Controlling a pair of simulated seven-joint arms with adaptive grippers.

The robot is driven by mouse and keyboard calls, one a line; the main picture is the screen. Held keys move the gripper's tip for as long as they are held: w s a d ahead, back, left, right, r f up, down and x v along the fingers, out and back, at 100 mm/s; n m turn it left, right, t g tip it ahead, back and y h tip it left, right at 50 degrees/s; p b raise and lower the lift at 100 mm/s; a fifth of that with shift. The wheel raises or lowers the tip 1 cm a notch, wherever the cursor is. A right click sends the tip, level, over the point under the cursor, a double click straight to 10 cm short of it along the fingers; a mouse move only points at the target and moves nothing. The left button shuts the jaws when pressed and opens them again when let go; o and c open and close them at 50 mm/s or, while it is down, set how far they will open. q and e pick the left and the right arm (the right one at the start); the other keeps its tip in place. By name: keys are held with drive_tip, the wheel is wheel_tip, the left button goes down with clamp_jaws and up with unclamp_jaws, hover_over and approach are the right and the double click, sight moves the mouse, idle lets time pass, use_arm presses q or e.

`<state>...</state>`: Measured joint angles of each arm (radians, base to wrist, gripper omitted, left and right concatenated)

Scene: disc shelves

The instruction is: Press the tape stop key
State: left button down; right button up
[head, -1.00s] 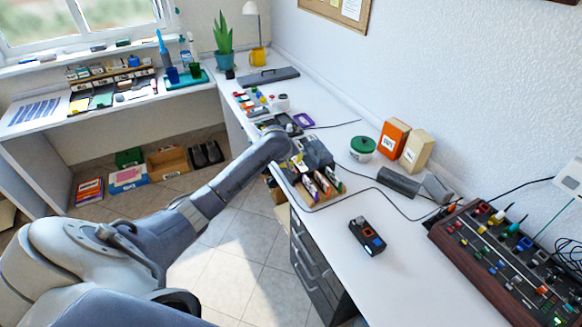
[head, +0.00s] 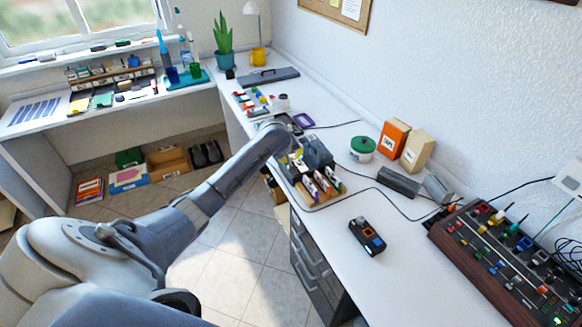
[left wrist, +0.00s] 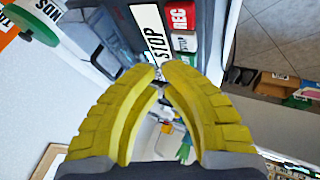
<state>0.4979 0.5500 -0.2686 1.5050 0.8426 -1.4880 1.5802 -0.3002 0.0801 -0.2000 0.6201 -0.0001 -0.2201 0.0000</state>
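The tape recorder is a dark grey machine in the left wrist view (left wrist: 108,22). Its white STOP key (left wrist: 157,42) lies beside the red REC key (left wrist: 179,15) at the top middle. My left gripper (left wrist: 161,68) has yellow fingers whose tips come together at the lower end of the STOP key. I cannot tell whether they touch it. Nothing is held between them. In the head view my left wrist reaches over the desk, and the fingers are mostly hidden behind it. The grey body beside my wrist (head: 319,152) seems to be the recorder. My right gripper is out of view.
A green-lidded tin (head: 362,149), an orange box (head: 393,138) and a cream box (head: 417,151) stand to the right. Several upright cassettes (head: 322,185) stand in front. A small black device (head: 367,237) and a control panel (head: 500,260) sit nearer. Bare desk surrounds the device.

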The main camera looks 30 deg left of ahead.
use_arm(q)
drive_tip(key=shift+r, duration=2.05)
